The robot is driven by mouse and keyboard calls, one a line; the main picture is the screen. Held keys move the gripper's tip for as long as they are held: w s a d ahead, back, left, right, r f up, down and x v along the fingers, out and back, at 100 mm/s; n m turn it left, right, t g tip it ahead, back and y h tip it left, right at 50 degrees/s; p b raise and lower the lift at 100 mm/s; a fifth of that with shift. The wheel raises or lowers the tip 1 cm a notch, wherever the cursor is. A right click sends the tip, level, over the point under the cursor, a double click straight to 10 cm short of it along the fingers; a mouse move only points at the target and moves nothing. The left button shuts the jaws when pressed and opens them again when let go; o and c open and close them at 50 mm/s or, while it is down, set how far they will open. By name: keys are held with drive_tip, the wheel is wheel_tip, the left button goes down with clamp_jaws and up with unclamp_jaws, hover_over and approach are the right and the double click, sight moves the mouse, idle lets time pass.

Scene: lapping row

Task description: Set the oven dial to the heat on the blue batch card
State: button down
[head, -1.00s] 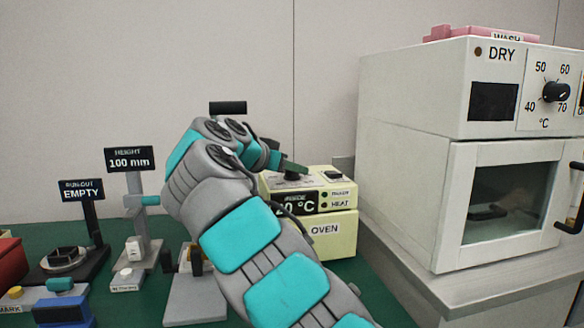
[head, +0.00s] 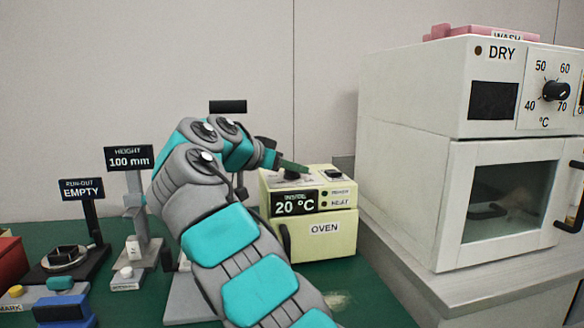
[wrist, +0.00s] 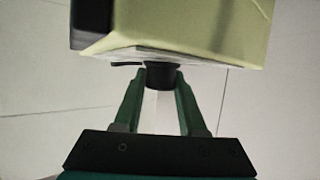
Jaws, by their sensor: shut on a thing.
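The oven (head: 325,245) is a small pale-yellow box on the green bench, labelled OVEN. Its black display (head: 294,204) reads 20 °C, beside POWER and HEAT lamps. The black oven dial (wrist: 162,76) is on the oven's top face. In the wrist view, the two green fingers of my gripper (wrist: 163,84) are shut on the dial, one on each side. In the head view only part of a green finger shows at the oven top, and the dial's scale cannot be read. I cannot make out a blue batch card in either view.
A white drying cabinet (head: 412,150) marked DRY, with its own dial (head: 556,91), stands on a grey counter at right. A HEIGHT 100 mm gauge (head: 129,158), a RUN-OUT EMPTY stand (head: 82,189) and a blue block (head: 64,311) are at left. My arm covers the middle.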

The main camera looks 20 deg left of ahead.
drive_tip(key=shift+c, duration=2.3)
unclamp_jaws()
drive_tip(key=shift+v, duration=3.8)
